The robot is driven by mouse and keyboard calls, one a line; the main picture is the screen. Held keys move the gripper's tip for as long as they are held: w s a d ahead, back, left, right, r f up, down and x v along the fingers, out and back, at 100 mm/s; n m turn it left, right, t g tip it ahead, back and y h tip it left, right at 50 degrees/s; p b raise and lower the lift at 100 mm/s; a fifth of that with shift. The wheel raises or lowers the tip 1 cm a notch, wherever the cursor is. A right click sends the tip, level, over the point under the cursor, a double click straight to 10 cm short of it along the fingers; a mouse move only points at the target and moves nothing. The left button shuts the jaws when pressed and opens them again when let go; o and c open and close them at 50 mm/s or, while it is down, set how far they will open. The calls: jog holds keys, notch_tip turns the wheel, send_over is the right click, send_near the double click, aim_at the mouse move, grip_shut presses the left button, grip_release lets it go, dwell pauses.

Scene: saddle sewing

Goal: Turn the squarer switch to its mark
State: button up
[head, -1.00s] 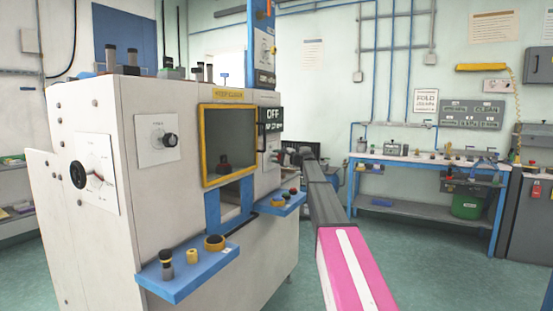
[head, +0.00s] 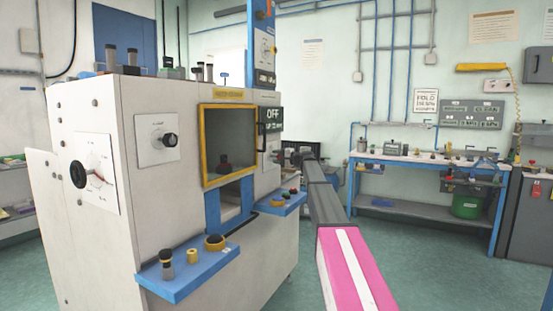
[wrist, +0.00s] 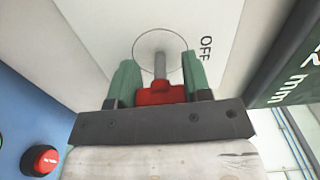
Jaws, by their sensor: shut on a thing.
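The switch shows in the wrist view as a red grip (wrist: 160,94) with a grey bar (wrist: 160,65) reaching over a thin circle on a pale plate (wrist: 110,30). The word OFF is printed to the right of the circle. My gripper (wrist: 159,84) has its green fingers on both sides of the red grip and is shut on it. In the head view my gripper (head: 277,156) is at the right part of the machine front, small and partly hidden by the arm, and the switch cannot be made out there.
A dark display panel (wrist: 290,60) stands close on the right in the wrist view. A red button (wrist: 41,160) is at lower left on blue. In the head view the machine (head: 120,240) has a yellow-framed window (head: 228,183) and blue shelves. Open floor lies to the right.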

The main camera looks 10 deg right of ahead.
jog(key=o, duration=0.9)
jog(key=shift+s, duration=0.1)
jog(key=v, duration=1)
jog(key=shift+s+d, duration=0.2)
jog(key=shift+d, duration=0.15)
